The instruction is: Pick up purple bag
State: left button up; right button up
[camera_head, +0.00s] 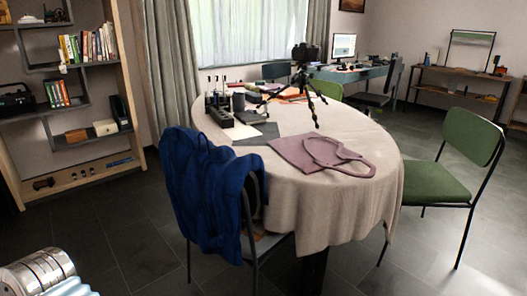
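The purple bag (293,151) lies flat on the round table with a beige cloth (335,205). Its looped handles spread to the right, toward the table's right edge. Its top side is uncovered. A black tripod (303,82) with a camera on top stands on the table just behind the bag.
A dark blue jacket (205,195) hangs over a chair at the table's near left. A green chair (450,180) stands at the right. Dark holders and books crowd the table's back left. The cloth's near right part is clear. A bookshelf (65,95) stands left.

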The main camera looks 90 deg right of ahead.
aim_at(312, 153)
jog(key=z, duration=3.25)
jog(key=u, duration=0.45)
jog(key=l+u, duration=0.5)
jog(key=l, duration=0.15)
jog(key=k+l+u, duration=0.15)
jog(key=l+u, duration=0.35)
jog(key=l, duration=0.1)
